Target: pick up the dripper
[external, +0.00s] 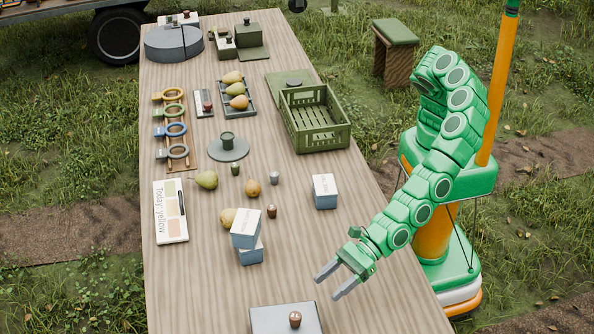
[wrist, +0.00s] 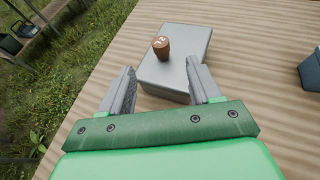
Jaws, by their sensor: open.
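A small brown, round-topped vessel (external: 295,319) stands upright on a flat grey box (external: 272,320) at the table's near edge. In the wrist view the brown vessel (wrist: 161,46) has a pale mark on its top and sits on the grey box (wrist: 180,50) just beyond my fingertips. It may be the dripper, but I cannot tell for sure; a similar brown vessel (external: 271,211) stands mid-table. My gripper (external: 326,288) is open and empty, to the right of and beyond the box. In the wrist view my gripper (wrist: 162,75) has its fingers apart, with nothing between them.
A sign board (external: 171,238) is at left. Bare table surrounds my gripper.

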